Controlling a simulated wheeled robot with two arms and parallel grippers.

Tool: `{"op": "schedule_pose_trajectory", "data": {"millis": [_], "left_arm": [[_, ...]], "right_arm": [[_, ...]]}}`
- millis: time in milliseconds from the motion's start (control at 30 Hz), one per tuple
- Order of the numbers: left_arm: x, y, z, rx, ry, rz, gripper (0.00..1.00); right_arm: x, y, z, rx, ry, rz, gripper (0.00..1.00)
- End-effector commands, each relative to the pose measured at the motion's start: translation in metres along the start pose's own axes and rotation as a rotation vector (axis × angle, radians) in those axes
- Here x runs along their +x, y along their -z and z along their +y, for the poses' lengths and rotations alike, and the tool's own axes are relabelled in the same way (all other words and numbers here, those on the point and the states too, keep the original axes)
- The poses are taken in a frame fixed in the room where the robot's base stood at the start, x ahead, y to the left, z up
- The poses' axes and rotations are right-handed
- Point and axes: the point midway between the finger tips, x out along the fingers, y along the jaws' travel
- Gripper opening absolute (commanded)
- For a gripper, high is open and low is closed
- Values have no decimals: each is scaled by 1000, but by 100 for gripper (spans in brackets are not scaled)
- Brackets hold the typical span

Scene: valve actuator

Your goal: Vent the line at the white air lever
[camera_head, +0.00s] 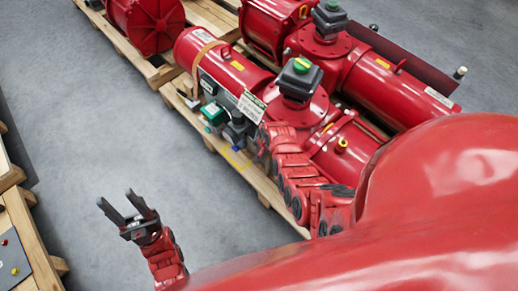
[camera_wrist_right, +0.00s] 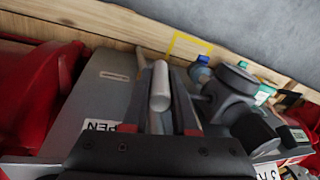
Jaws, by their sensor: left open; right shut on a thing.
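The white air lever (camera_wrist_right: 160,88), a pale rounded rod, shows in the right wrist view between the fingers of my right gripper (camera_wrist_right: 157,100). The gripper is shut on it, with a dark finger on each side. A grey plate beside it carries a label reading "PEN", its start cut off. In the head view my right arm reaches to the control fittings (camera_head: 232,128) on the red actuator (camera_head: 215,60), and the lever cannot be made out there. My left gripper (camera_head: 118,203) is open and empty above the grey floor at lower left.
A dark round gauge or regulator (camera_wrist_right: 236,80) sits just right of the fingers, with blue and green fittings beyond. A yellow square outline (camera_wrist_right: 187,46) lies by the wooden pallet edge. More red actuators (camera_head: 400,85) stand at the back right.

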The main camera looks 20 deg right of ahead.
Motion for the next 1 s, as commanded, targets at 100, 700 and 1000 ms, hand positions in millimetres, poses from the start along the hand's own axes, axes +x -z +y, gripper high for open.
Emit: {"op": "schedule_pose_trajectory", "data": {"millis": [100, 700, 1000], "left_arm": [[4, 1, 0, 0, 0, 0, 50], [4, 1, 0, 0, 0, 0, 50], [4, 1, 0, 0, 0, 0, 50]], "right_arm": [[0, -3, 4, 1, 35, 8, 0], [0, -2, 4, -2, 47, 15, 57], [-2, -1, 4, -1, 48, 16, 57]]}}
